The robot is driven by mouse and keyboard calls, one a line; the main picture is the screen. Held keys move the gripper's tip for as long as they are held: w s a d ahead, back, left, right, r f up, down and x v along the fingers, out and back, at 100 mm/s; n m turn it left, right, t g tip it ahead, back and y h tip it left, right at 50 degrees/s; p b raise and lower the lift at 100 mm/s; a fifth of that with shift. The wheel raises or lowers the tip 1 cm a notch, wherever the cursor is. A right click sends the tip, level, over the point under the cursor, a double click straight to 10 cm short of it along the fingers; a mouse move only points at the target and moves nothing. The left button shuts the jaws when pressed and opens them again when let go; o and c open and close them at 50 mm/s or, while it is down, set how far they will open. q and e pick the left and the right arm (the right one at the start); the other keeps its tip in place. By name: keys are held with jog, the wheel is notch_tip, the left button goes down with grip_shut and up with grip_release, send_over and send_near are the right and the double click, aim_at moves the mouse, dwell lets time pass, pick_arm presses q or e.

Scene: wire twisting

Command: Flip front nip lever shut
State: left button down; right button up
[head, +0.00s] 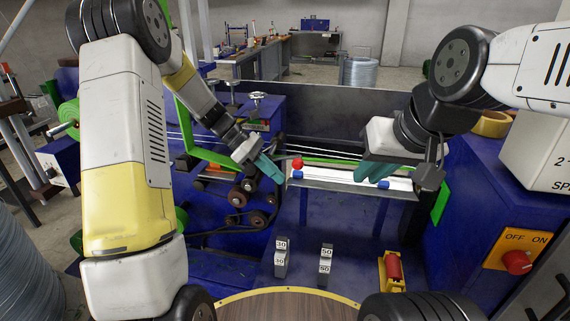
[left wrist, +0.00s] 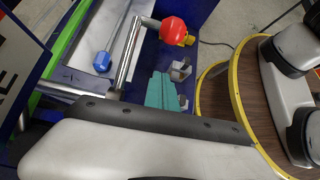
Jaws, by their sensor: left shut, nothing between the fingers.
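The lever's red ball knob (head: 298,163) is at the left end of the pale tray (head: 340,187) in the head view. In the left wrist view the red knob (left wrist: 173,30) sits at the end of a bent metal rod (left wrist: 130,55). My left gripper (head: 276,178), with teal fingers, is shut and empty just left of the knob. In the left wrist view its fingers (left wrist: 163,92) are below the knob with a visible gap. My right gripper (head: 372,173) hangs over the tray's right part. Its fingers overlap, so their opening is unclear.
Blue hex heads (head: 383,184) lie along the tray. Rollers and pulleys (head: 238,197) stand to its left. Numbered blocks (head: 326,258) and a red-yellow part (head: 393,268) sit on the blue deck in front. A switch box (head: 514,254) is at right.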

pick_arm(q)
jog(key=v, duration=0.8)
jog(key=shift+a, duration=0.25)
jog(key=shift+f, duration=0.1)
jog(key=s+a+r+m+t+y, duration=0.2)
jog(key=s+r+m+t+y, duration=0.1)
jog(key=s+m, duration=0.5)
jog(key=s+a+r+m+t+y, duration=0.2)
jog(key=s+r+m+t+y, duration=0.2)
jog(key=s, duration=1.1)
notch_tip(320, 180, up, 3)
jog(key=m+t, duration=0.1)
jog(key=m, duration=0.4)
jog(key=shift+s, duration=0.2)
jog(key=shift+a+r, duration=0.15)
